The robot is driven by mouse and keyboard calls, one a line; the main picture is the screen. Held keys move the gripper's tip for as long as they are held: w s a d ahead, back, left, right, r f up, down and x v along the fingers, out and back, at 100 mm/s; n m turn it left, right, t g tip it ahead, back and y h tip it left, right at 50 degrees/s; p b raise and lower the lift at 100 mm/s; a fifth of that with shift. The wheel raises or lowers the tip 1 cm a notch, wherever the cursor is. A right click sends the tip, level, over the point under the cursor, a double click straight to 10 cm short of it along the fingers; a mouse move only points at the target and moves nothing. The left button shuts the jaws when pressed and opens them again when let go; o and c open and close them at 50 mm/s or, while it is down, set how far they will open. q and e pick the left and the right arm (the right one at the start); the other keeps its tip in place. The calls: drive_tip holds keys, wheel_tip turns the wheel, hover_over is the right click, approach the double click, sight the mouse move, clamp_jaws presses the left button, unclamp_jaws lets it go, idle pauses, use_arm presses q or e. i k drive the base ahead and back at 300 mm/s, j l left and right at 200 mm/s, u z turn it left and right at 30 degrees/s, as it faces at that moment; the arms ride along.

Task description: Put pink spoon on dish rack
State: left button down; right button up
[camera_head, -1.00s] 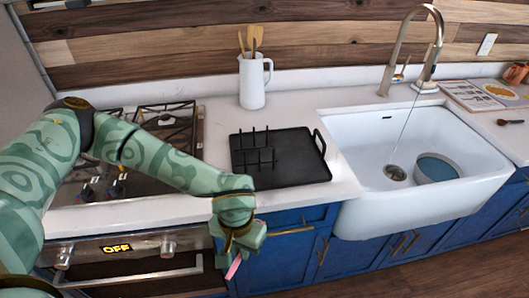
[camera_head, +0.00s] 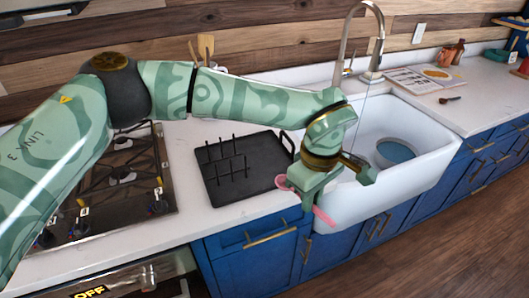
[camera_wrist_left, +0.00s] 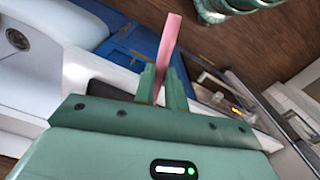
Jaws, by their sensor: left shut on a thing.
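My left gripper (camera_head: 325,186) is shut on the pink spoon (camera_head: 323,216). In the head view the spoon's handle end sticks out below the fingers and a round pink part shows at their left. In the left wrist view the pink handle (camera_wrist_left: 169,40) rises from between the fingers (camera_wrist_left: 161,88). The black dish rack (camera_head: 262,150), a flat tray with upright prongs, lies on the white counter left of the sink. The gripper is in front and to the right of the rack, near the counter's front edge. My right gripper is not in view.
The white sink (camera_head: 430,165) with a blue bowl (camera_head: 394,153) in it is just right of the gripper. A faucet (camera_head: 373,40) stands behind it. The stove (camera_head: 120,190) is at the left. A utensil pitcher is partly hidden behind my arm.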

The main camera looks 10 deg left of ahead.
sight(263, 158)
drive_tip(key=i, duration=0.85)
